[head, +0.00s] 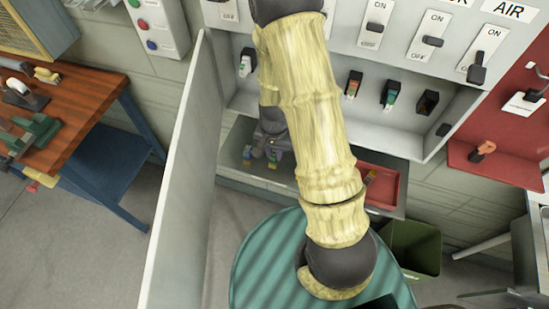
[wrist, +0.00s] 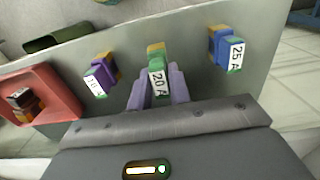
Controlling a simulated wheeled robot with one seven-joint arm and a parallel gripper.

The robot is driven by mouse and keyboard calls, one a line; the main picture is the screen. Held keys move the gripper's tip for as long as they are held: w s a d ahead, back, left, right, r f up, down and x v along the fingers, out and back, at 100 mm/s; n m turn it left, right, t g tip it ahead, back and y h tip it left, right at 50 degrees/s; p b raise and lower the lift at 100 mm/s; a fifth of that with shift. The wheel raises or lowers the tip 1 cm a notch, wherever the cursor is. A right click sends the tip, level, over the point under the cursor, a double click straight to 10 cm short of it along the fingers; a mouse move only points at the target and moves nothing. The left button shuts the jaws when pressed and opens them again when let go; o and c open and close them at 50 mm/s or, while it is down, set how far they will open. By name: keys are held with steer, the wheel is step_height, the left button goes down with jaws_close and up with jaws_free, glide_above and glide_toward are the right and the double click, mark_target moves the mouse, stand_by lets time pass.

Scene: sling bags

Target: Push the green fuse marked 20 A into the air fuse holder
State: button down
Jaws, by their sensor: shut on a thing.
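The green fuse marked 20 A (wrist: 157,80) stands on the grey shelf (wrist: 200,98), between the purple fingers of my gripper (wrist: 158,92) in the wrist view. My gripper is shut on it. In the head view my gripper (head: 271,142) is low over the same shelf, left of my arm; the fuse is hardly visible there. The AIR label (head: 508,12) is at the top right of the panel. The dark, empty-looking fuse holder (head: 427,102) lines up below the AIR switch (head: 478,70).
A purple fuse marked 10 (wrist: 100,78) and a blue fuse marked 25 A (wrist: 226,48) flank the held fuse. A red tray (wrist: 62,82) holds a dark fuse. Other holders (head: 353,85) contain fuses. A pale partition (head: 180,170) stands left of my arm.

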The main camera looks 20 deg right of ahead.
mark_target(274, 151)
steer(key=shift+r+p, duration=1.35)
steer(key=shift+r, duration=0.5)
steer(key=shift+f, duration=0.1)
